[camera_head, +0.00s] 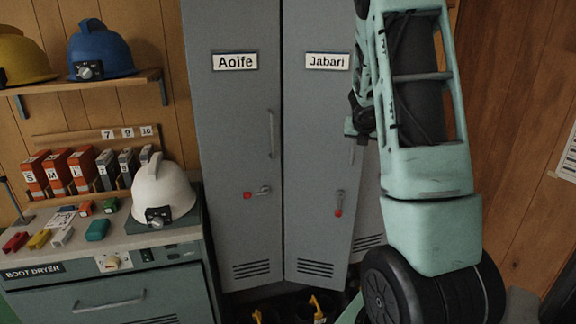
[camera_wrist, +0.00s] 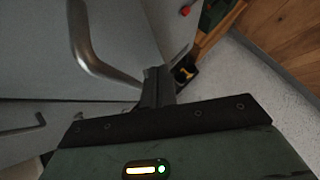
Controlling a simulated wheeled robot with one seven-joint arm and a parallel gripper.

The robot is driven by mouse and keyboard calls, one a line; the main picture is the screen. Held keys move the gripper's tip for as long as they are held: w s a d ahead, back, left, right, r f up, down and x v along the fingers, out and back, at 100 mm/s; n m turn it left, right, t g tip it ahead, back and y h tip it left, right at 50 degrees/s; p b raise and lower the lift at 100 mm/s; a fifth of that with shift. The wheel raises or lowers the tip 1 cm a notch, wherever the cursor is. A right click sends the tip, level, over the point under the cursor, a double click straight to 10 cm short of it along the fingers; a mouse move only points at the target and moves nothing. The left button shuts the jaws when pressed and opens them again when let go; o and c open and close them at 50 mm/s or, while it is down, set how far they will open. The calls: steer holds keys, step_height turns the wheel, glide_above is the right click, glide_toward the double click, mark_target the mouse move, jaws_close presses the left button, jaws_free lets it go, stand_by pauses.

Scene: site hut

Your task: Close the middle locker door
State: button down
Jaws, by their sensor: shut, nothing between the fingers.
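The middle locker door (camera_head: 315,170), labelled Jabari, is grey and has a red-tipped latch (camera_head: 338,208). It appears slightly ajar, its lower right corner standing forward of the locker beside it. My arm covers its upper right side and most of its handle. In the wrist view my gripper (camera_wrist: 157,85) is shut and empty. Its fingers are close to the lower end of a curved metal door handle (camera_wrist: 90,50), in front of a grey door face. I cannot tell whether they touch. In the head view the fingertips are not clear behind my arm.
The Aoife door (camera_head: 240,150) on the left looks flush. Boots with yellow loops (camera_head: 318,308) stand under the lockers. A boot dryer cabinet (camera_head: 110,300) with a white helmet (camera_head: 163,190) on top is at left. A wooden wall is at right, with grey floor (camera_wrist: 245,75) beside it.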

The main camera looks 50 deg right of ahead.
steer(key=w+d+n+t+y+p, duration=0.3)
steer(key=w+d+n, duration=0.4)
steer(key=w+d, duration=0.3)
steer(key=d+t, duration=0.1)
steer(key=d, duration=0.3)
steer(key=shift+r+y, duration=0.15)
steer(key=shift+y, duration=0.25)
steer(key=shift+w+r, duration=0.15)
stand_by(0.3)
